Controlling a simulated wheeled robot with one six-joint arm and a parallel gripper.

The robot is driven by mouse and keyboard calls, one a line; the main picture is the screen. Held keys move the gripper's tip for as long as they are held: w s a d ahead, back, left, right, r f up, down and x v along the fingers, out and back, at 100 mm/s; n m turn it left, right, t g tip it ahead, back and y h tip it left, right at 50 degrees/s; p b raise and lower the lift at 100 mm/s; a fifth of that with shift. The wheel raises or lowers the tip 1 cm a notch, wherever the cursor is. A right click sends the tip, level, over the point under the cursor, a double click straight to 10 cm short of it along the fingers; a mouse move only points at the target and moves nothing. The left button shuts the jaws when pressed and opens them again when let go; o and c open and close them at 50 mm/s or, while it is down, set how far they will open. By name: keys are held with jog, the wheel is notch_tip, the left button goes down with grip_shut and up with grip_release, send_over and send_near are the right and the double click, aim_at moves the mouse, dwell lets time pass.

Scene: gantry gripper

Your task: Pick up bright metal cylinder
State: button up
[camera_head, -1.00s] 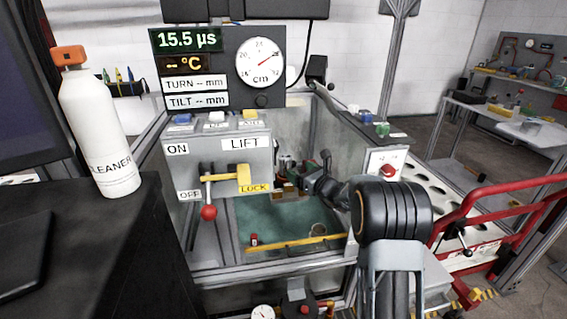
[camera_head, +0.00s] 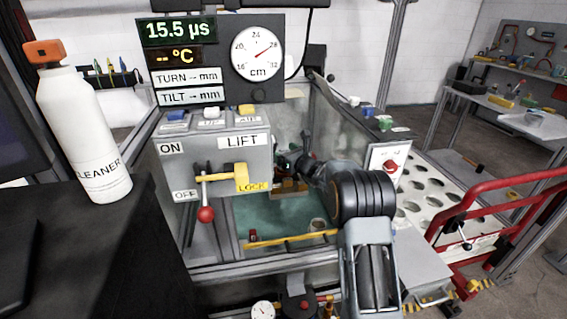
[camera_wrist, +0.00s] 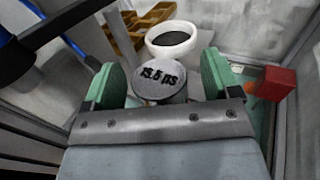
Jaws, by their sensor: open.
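In the head view my arm reaches into the green-floored tank (camera_head: 275,218); the fingers and the cylinder are too small or covered to make out there.
A white cup (camera_wrist: 181,27) with a dark inside stands just beyond the cylinder. A brown compartment rack (camera_wrist: 122,42) is behind it, and a red block (camera_wrist: 275,83) is at the right. The lift panel (camera_head: 225,155) and a yellow bar (camera_head: 290,239) edge the tank.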

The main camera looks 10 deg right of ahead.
jog(key=shift+c, duration=0.2)
jog(key=c, duration=1.2)
jog(key=shift+c, duration=0.5)
jog(key=shift+r, duration=0.15)
